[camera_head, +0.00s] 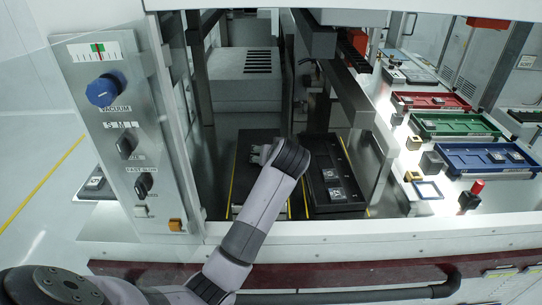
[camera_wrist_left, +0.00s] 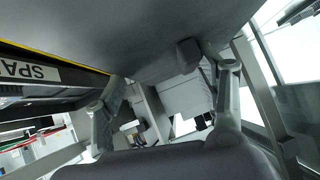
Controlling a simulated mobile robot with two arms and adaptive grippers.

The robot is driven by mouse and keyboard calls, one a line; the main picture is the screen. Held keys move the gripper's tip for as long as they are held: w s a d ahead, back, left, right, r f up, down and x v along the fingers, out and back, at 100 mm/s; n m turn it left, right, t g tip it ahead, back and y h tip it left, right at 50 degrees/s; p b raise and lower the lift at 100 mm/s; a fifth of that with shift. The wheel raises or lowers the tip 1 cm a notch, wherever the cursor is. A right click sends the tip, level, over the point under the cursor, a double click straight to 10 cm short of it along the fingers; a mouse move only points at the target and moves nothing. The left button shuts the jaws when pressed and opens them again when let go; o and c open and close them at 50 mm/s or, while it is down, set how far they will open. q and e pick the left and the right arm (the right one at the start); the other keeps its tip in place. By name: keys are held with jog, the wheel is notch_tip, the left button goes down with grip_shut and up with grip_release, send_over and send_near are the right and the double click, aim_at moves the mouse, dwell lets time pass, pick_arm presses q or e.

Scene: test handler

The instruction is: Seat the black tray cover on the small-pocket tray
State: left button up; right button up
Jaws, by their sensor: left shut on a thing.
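My left gripper (camera_head: 262,153) reaches into the machine bay from the front and is low over a flat dark plate, which I take as the black tray cover (camera_head: 243,180). In the left wrist view, the fingers (camera_wrist_left: 165,85) stand wide apart against a broad dark grey surface (camera_wrist_left: 110,30) that fills the top. The grip itself is partly hidden by the wrist. Whether a small-pocket tray lies under the cover is hidden. A black tray (camera_head: 352,193) with a few chips lies in the lane to the right. My right gripper is not in view.
Yellow lines edge the lanes. A grey block (camera_head: 243,80) stands behind, and metal posts flank the bay. Red (camera_head: 430,96), green (camera_head: 455,118) and blue trays (camera_head: 485,172) lie on the right shelf. A control panel (camera_head: 110,120) stands at left. A label (camera_wrist_left: 30,70) shows in the wrist view.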

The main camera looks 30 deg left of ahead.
pick_arm(q)
jog(key=shift+f, duration=0.7)
dwell(2.2)
jog(key=o, duration=1.7)
jog(key=shift+c, duration=0.2)
jog(key=v, duration=1.2)
jog(key=shift+f, duration=0.1)
